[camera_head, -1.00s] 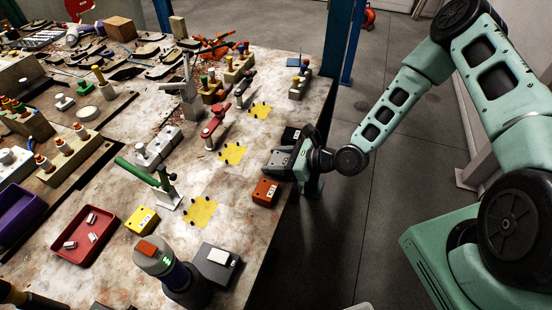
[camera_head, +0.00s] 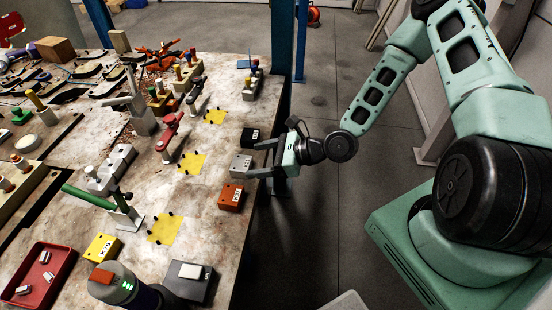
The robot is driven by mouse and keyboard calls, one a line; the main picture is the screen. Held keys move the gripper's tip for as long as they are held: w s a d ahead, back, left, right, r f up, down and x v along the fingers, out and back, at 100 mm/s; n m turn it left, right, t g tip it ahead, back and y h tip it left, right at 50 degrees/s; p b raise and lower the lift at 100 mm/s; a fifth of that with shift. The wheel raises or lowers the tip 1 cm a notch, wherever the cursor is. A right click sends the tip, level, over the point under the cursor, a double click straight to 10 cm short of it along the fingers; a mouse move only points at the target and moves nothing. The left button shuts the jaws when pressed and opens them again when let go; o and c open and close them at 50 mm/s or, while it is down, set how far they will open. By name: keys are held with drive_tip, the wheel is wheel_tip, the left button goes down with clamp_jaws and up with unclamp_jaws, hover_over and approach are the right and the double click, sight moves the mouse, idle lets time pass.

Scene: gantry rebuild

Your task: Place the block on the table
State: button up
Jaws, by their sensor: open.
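A grey block (camera_head: 240,165) with small dark marks on top rests on the table (camera_head: 215,240) near its right edge. It sits between a black block (camera_head: 250,137) and an orange block (camera_head: 231,197), apart from the orange one. My gripper (camera_head: 257,159) is open at the table's right edge, its two fingers pointing left. The fingertips are just right of the grey block, with nothing visible held between them. Whether a fingertip still touches the block is too small to tell.
Yellow patches (camera_head: 165,228) with black pegs lie left of the block row. A yellow block (camera_head: 102,248), a dark box (camera_head: 190,280), a red tray (camera_head: 45,275) and a green-handled clamp (camera_head: 92,199) stand nearer. A blue post (camera_head: 282,40) rises behind the table. Open floor lies right.

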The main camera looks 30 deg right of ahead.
drive_tip(key=s+d+n+g+h, duration=0.2)
drive_tip(key=s+n+g+h, duration=0.25)
drive_tip(key=n, duration=0.55)
drive_tip(key=s+a+r+n+g+h, duration=0.1)
drive_tip(key=s+a+r+n+h, duration=0.2)
drive_tip(key=s+r+n, duration=0.5)
drive_tip(key=s+a+r+n+g+h, duration=0.2)
drive_tip(key=s+r+n, duration=0.7)
drive_tip(key=n, duration=0.6)
wheel_tip(320, 180, up, 2)
drive_tip(key=shift+s+a+r+h+b, duration=0.3)
drive_tip(key=shift+a+h, duration=0.15)
drive_tip(key=shift+a, duration=0.75)
